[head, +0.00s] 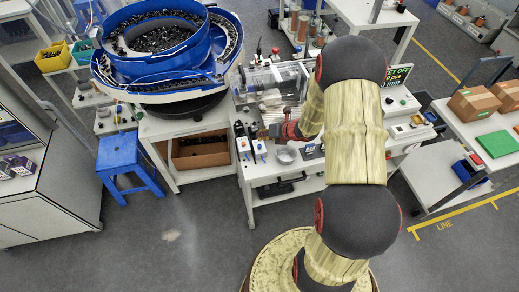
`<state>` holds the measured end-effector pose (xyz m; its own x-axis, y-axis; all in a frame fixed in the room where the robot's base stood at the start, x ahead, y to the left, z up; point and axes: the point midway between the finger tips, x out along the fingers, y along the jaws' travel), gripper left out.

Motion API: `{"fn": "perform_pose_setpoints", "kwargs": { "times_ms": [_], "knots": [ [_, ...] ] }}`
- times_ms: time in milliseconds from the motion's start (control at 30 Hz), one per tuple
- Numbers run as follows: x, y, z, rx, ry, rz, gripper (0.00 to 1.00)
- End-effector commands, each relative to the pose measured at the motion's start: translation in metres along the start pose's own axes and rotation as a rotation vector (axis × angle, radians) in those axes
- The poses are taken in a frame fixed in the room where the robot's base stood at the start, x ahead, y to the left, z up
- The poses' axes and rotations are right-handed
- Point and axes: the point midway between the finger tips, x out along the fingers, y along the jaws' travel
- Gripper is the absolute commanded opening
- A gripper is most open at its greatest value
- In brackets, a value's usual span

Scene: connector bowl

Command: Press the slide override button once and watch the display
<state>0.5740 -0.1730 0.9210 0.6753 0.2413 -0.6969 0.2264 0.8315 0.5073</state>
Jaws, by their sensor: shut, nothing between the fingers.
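My gripper (264,133) is at the end of my raised arm, over the front left part of the white workbench (290,173). It looks shut and empty. Its tip is close above two small white units with blue and black parts, a left one (242,145) and a right one (259,147). I cannot tell whether it touches either. The slide override button is too small to make out for sure. The dark display (399,76) with green lettering stands at the back right of the bench, and my arm covers its left part.
A blue bowl feeder (165,85) stands left of the bench, above an open cardboard box (200,152). A small grey bowl (286,155) sits on the bench right of the white units. A blue stool (128,163) stands at left. The front left floor is clear.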

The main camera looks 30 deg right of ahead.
Motion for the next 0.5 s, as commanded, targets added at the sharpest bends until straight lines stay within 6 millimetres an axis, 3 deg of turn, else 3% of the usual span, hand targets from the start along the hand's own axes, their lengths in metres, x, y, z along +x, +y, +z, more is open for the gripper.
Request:
{"fn": "perform_pose_setpoints", "kwargs": {
  "times_ms": [200, 500],
  "knots": [
    [0.0161, -0.0116, -0.0115, 0.0, 0.0, 0.0, 0.0],
    [0.0165, -0.0119, -0.0116, 0.0, 0.0, 0.0, 0.0]
  ]
}}
